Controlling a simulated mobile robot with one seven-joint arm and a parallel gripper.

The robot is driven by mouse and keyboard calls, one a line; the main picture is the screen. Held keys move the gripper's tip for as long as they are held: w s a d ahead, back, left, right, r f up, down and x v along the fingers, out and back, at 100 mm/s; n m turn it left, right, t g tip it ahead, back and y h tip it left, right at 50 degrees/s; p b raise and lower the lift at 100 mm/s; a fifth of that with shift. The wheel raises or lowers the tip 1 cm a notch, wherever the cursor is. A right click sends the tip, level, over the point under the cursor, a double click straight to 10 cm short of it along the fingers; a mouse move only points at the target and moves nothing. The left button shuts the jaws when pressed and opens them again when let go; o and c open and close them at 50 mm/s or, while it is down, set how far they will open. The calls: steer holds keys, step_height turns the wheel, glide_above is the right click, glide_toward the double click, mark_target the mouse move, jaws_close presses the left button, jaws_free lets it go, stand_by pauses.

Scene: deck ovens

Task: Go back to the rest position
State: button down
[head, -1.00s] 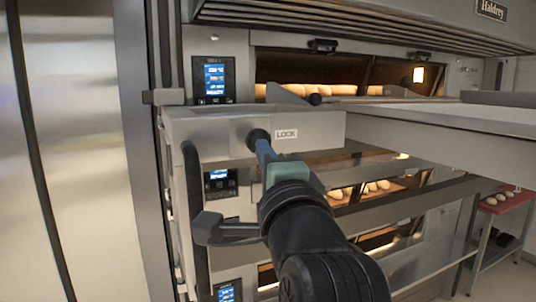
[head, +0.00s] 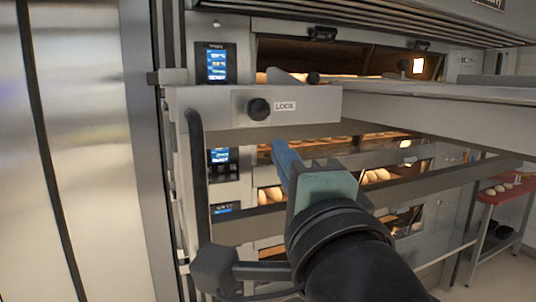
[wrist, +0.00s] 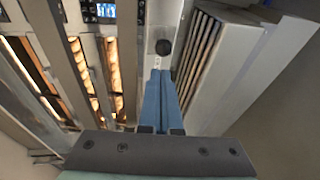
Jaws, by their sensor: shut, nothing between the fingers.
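My gripper (head: 279,148) has blue fingers and a green body. In the head view it is in front of the deck ovens, below and a little right of a round black knob (head: 259,109) beside a LOCK label (head: 285,106). The fingers are apart from the knob. In the wrist view the blue fingers (wrist: 160,75) lie together with nothing between them, and the black knob (wrist: 163,47) shows beyond their tips.
A grey loader frame (head: 225,103) with a long flat deck (head: 450,115) stands before the ovens. A black handle (head: 197,165) hangs at its left. Bread loaves (head: 376,176) show behind oven glass. A red-topped table (head: 503,195) with pale loaves stands at the right.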

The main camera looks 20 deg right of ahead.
steer(key=s+a+r+n+t+y, duration=0.1)
steer(key=s+a+r+n+t, duration=0.1)
steer(key=a+n, duration=0.3)
steer(key=s+a+r+n+t+y, duration=0.1)
steer(key=s+a+r+n+t, duration=0.2)
steer(key=a+n, duration=0.2)
steer(key=s+a+r+n+t+y+b, duration=0.1)
steer(key=s+a+r+n+t, duration=0.1)
steer(key=a+n, duration=0.3)
steer(key=s+r+n, duration=0.1)
steer(key=n, duration=0.3)
steer(key=shift+s+a+r+n, duration=0.2)
steer(key=shift+a+r+n, duration=0.1)
steer(key=shift+n, duration=0.1)
